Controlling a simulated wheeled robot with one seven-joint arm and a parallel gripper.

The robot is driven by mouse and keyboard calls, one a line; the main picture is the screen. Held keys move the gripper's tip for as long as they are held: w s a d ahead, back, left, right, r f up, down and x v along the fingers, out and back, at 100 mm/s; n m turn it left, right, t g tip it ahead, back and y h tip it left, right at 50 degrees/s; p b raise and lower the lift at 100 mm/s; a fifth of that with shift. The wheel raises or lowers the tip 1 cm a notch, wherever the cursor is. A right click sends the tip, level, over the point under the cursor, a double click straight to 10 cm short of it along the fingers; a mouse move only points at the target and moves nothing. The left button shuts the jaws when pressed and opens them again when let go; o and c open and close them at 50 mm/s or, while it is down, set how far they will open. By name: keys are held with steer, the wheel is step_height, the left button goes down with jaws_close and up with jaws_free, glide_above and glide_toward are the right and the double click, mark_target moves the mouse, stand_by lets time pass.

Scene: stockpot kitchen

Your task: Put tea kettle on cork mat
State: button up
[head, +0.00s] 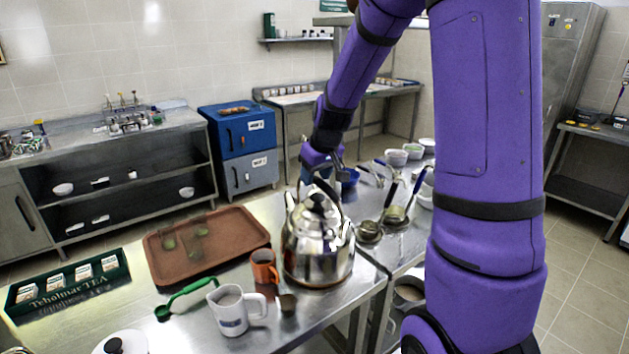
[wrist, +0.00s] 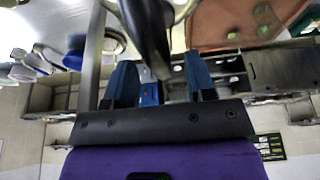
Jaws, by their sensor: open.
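The tea kettle (head: 312,250) is shiny steel with a black lid knob and a black arched handle, upright on the steel counter. My gripper (head: 322,176) is at the far side of the handle's top, pointing down toward it. In the wrist view my gripper (wrist: 160,78) has its two blue fingers apart. The black kettle handle (wrist: 147,32) reaches toward the gap between them; I cannot tell whether it touches a finger. I cannot make out a cork mat in either view.
A brown tray (head: 225,262) with glasses, a green scoop (head: 185,296) and a green tea box (head: 70,288) lie left. Strainers (head: 396,216) and bowls are right.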

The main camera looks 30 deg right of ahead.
steer(key=v, duration=0.9)
steer(key=s+a+r, duration=0.2)
steer(key=s+a, duration=0.2)
steer(key=s, duration=0.4)
steer(key=s+a+r+t, duration=0.1)
steer(key=s+a+r, duration=0.2)
steer(key=s, duration=0.6)
steer(key=s+a+r, duration=0.3)
steer(key=s+a, duration=0.2)
steer(key=s, duration=0.3)
steer(key=shift+s, duration=0.25)
